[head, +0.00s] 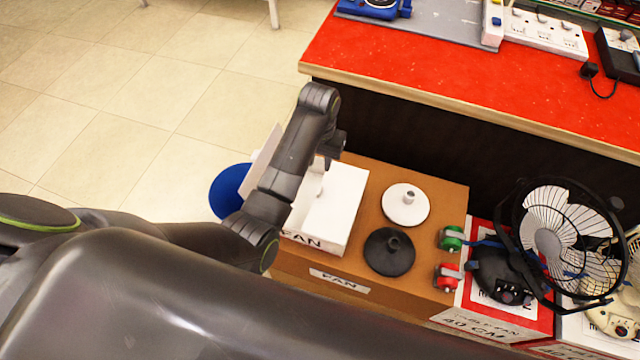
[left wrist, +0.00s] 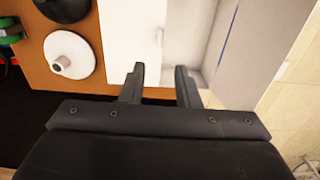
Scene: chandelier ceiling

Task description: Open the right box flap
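A white box (head: 338,215) marked FAN stands on a brown cardboard box. In the head view, its left flap (head: 262,155) stands up and outward; it also shows at the right of the left wrist view (left wrist: 238,45). The right flap (left wrist: 128,38) looks flat and closed in the left wrist view, with a small handle (left wrist: 160,38) near its inner edge. Beside it, the box's interior (left wrist: 193,30) is partly open to view. My left gripper (left wrist: 160,72) is open and empty over the box, its fingers apart. In the head view my arm hides part of the box. My right gripper is out of view.
The brown box (head: 378,258) also carries a white round base (head: 405,208) and a black one (head: 386,262). Fans (head: 550,240) and red and green items stand to the right. A red-topped counter (head: 450,80) runs behind. Tiled floor (head: 130,130) is clear at left.

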